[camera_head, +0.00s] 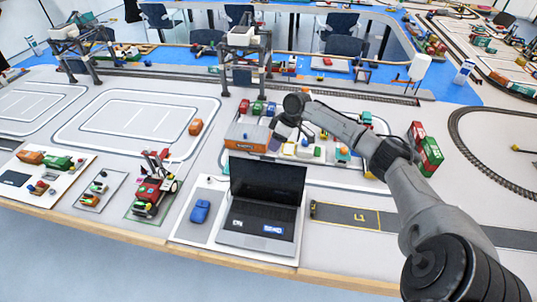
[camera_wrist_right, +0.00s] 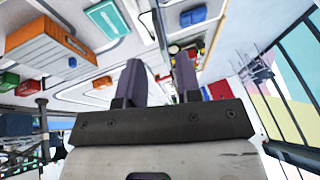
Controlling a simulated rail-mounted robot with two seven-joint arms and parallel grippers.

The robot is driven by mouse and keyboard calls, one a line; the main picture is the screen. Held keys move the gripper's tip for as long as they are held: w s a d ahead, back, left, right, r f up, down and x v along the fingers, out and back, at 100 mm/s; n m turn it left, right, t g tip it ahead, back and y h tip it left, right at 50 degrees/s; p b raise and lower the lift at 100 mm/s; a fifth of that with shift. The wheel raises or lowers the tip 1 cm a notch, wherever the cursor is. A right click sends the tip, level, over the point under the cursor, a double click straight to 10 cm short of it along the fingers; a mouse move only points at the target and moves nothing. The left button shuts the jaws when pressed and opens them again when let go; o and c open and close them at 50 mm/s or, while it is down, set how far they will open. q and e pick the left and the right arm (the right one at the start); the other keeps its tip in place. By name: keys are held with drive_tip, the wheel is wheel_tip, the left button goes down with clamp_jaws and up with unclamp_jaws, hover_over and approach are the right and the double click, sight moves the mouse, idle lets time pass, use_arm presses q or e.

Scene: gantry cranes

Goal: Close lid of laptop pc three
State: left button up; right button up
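The laptop (camera_head: 258,222) stands on a white board at the table's front edge, with its lid (camera_head: 268,182) raised and its dark screen facing me. My right arm reaches in from the right, and its gripper (camera_head: 285,128) is above and behind the lid's top edge, apart from it. In the right wrist view the two fingers of this gripper (camera_wrist_right: 158,75) are spread with a gap and nothing between them. I cannot make out the laptop clearly in that view. My left gripper is not in view.
A blue mouse-like object (camera_head: 200,211) lies left of the laptop. A red toy vehicle (camera_head: 150,192) stands further left. An orange container (camera_head: 247,137) and small vehicles are behind the lid; the container also shows in the right wrist view (camera_wrist_right: 48,45). Red and green containers (camera_head: 426,150) stand right.

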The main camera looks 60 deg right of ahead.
drive_tip(key=shift+x, duration=2.8)
clamp_jaws()
